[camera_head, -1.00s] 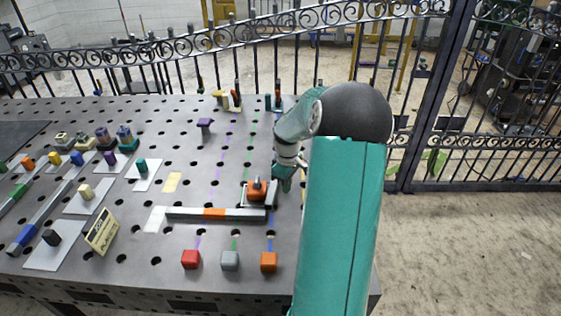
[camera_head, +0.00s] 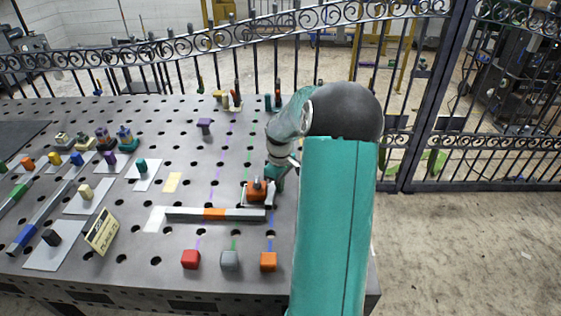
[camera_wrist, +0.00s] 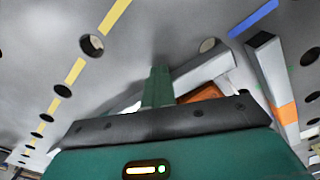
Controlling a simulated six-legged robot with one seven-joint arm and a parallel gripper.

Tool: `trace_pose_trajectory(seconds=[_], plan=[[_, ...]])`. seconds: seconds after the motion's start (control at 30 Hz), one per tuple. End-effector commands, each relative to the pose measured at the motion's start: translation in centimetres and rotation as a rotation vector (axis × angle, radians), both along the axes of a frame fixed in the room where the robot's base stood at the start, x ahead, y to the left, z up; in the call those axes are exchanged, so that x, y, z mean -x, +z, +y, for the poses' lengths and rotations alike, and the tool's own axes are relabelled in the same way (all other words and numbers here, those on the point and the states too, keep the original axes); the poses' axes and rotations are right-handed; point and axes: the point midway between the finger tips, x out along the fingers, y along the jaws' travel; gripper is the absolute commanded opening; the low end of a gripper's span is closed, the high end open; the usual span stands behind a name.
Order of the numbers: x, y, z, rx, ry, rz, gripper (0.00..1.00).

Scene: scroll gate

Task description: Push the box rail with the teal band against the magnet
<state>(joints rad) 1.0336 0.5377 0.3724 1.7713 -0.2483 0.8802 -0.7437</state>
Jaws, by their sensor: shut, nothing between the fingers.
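A short grey rail (camera_head: 271,199) lies just right of an orange block with a dark knob (camera_head: 256,190), which may be the magnet. In the wrist view a grey rail (camera_wrist: 205,68) runs right behind my fingers, with part of the orange block (camera_wrist: 203,92) beside it. I cannot make out a teal band; my gripper may hide it. My teal gripper (camera_head: 272,182) is shut and empty, low over the table beside that rail. It also shows in the wrist view (camera_wrist: 157,82). I cannot tell whether it touches the rail.
A long grey rail with an orange band (camera_head: 187,213) lies in front of the orange block. Red (camera_head: 190,259), grey (camera_head: 229,261) and orange (camera_head: 268,262) cubes stand near the front edge. Several rails and pegs fill the left side. A fence runs behind the table.

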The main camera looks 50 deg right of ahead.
Motion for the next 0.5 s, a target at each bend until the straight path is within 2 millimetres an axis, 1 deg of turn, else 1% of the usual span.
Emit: trace_pose_trajectory(seconds=[0.03, 0.27, 0.5], plan=[[-0.4, 0.03, 0.33, -0.002, 0.005, -0.007, 0.0], [-0.44, 0.03, 0.38, -0.004, 0.006, -0.007, 0.0], [0.29, 0.02, -0.28, -0.003, 0.005, -0.006, 0.0]])
